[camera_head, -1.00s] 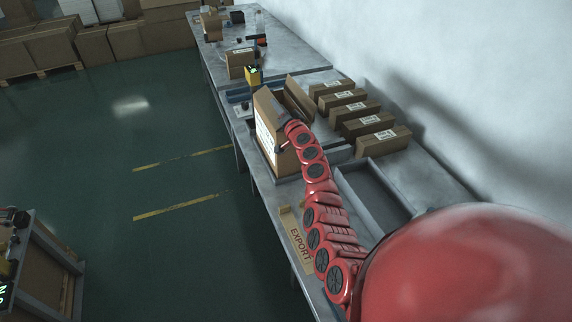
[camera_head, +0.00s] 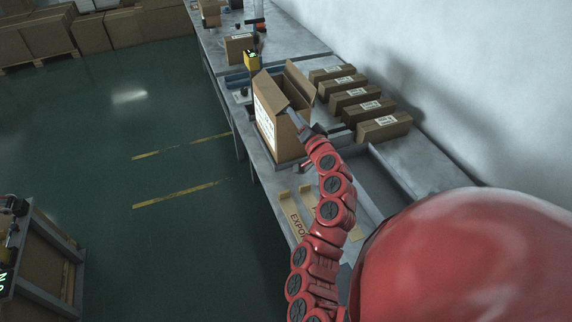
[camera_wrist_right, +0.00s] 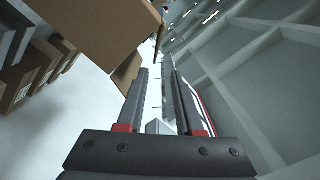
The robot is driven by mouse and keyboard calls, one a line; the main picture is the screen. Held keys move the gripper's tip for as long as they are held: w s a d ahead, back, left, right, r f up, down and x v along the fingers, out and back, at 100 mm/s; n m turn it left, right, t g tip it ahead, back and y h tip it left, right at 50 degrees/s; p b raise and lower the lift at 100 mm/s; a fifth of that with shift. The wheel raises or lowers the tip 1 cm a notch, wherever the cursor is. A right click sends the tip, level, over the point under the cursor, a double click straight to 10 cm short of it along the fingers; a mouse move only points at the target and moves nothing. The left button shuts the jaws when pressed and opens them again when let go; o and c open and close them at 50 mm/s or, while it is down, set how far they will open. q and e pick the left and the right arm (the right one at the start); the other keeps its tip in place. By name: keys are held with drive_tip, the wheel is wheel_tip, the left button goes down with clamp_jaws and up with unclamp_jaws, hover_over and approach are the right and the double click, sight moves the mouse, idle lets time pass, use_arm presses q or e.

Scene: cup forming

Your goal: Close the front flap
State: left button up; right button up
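The open cardboard box (camera_head: 285,140) stands on the workbench, with a white label on its left side. A left flap (camera_head: 271,90) and a right flap (camera_head: 299,82) stand up. I cannot clearly make out the front flap behind my gripper. My right gripper (camera_head: 291,116) is at the box's near top edge; I cannot tell whether it touches. In the right wrist view its two fingers (camera_wrist_right: 156,70) are apart with nothing between them, and brown cardboard (camera_wrist_right: 100,30) is close at upper left. My left gripper is not in view.
Several closed brown cartons (camera_head: 357,96) lie in a row right of the box, near the wall. Flat cardboard marked EXPORT (camera_head: 297,212) lies on the near bench. Green floor is free at left.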

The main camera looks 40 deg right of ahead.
drive_tip(key=s+a+f+m+g+h, duration=0.1)
drive_tip(key=s+f+m+h, duration=0.1)
drive_tip(key=s+f+h, duration=0.35)
drive_tip(key=s+a+r+n+t+h, duration=0.1)
drive_tip(key=s+a+r+t+h, duration=0.1)
drive_tip(key=a, duration=0.4)
drive_tip(key=s+a+r+n+t+h, duration=0.1)
drive_tip(key=s+a+r+t+h, duration=0.2)
drive_tip(key=s+a+r+h, duration=0.1)
drive_tip(key=shift+s+a+t, duration=0.3)
drive_tip(key=shift+s+a, duration=0.45)
drive_tip(key=shift+a, duration=0.35)
drive_tip(key=shift+r, duration=0.15)
